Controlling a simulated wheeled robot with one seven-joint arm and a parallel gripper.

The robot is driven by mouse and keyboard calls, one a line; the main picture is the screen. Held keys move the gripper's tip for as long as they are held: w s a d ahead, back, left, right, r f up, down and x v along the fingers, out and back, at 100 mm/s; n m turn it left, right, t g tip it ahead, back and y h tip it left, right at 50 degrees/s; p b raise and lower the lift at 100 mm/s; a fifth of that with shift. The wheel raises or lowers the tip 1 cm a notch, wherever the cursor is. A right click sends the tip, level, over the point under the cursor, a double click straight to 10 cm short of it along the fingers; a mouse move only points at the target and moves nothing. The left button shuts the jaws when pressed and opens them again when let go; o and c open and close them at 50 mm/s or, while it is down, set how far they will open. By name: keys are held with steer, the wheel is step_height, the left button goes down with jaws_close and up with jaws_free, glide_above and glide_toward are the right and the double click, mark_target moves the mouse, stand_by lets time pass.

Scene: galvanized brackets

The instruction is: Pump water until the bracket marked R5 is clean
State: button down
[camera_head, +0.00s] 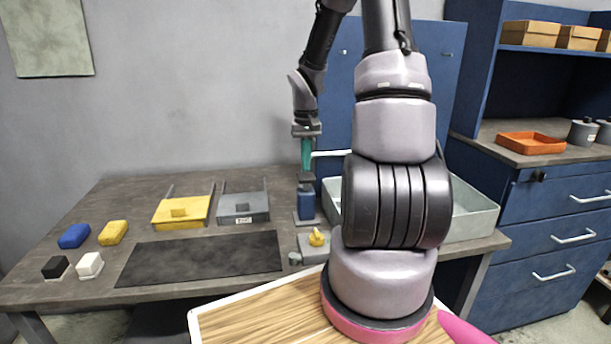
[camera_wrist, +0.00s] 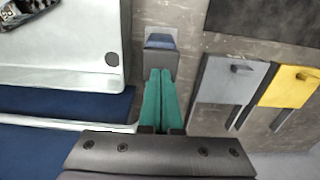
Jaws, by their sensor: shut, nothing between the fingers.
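My gripper (camera_head: 306,167) is shut and empty, its teal fingers pointing down just above the blue pump (camera_head: 306,205) with a grey top. I cannot tell whether the fingertips touch the pump top. In the wrist view, the shut fingers (camera_wrist: 161,98) reach toward the pump (camera_wrist: 160,42). The pale wash basin (camera_head: 468,222) is partly behind my arm; its drain hole shows in the wrist view (camera_wrist: 111,59). A dark, speckled marked piece (camera_wrist: 22,12) lies in the basin, cut by the frame corner; its label is hard to read. I cannot tell how dirty it is.
A grey box with a yellow knob (camera_head: 316,238) stands in front of the pump. Left are a grey holder (camera_head: 244,207), a yellow holder (camera_head: 181,211), a dark mat (camera_head: 200,258), blue (camera_head: 75,235) and yellow (camera_head: 113,232) sponges, and black (camera_head: 56,267) and white (camera_head: 90,264) blocks.

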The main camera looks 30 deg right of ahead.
mark_target(306, 175)
steer(key=shift+f, duration=0.15)
stand_by(0.4)
steer(key=shift+f, duration=1.95)
steer(key=shift+r, duration=2.1)
steer(key=shift+f, duration=0.1)
steer(key=shift+f, duration=2.05)
steer(key=shift+r, duration=2.15)
